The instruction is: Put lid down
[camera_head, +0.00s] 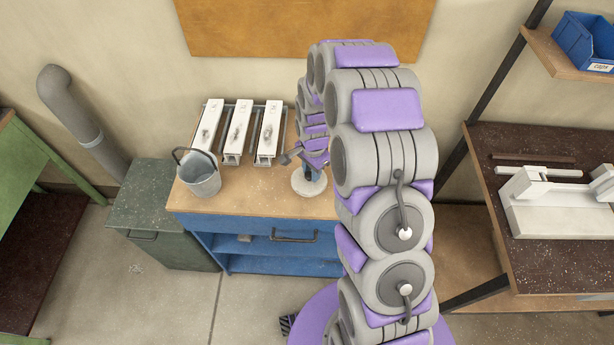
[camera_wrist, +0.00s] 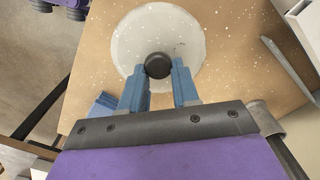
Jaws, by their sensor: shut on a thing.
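The lid is a round pale disc with a dark knob; it shows in the head view (camera_head: 309,184) at the right end of the wooden bench top (camera_head: 262,203) and in the wrist view (camera_wrist: 130,45). My gripper (camera_wrist: 159,76) has its blue fingers on both sides of the dark knob (camera_wrist: 158,65) and is shut on it. In the head view my gripper (camera_head: 312,170) is right over the lid, partly hidden by my arm. The lid looks level and at or very close to the bench top; I cannot tell whether it touches.
A grey metal bucket (camera_head: 200,177) stands at the bench's left front. Several white profiles (camera_head: 236,130) lie in a rack behind it. A green cabinet (camera_head: 150,205) is left of the bench. The front middle of the bench top is clear. Another workbench (camera_head: 520,215) stands right.

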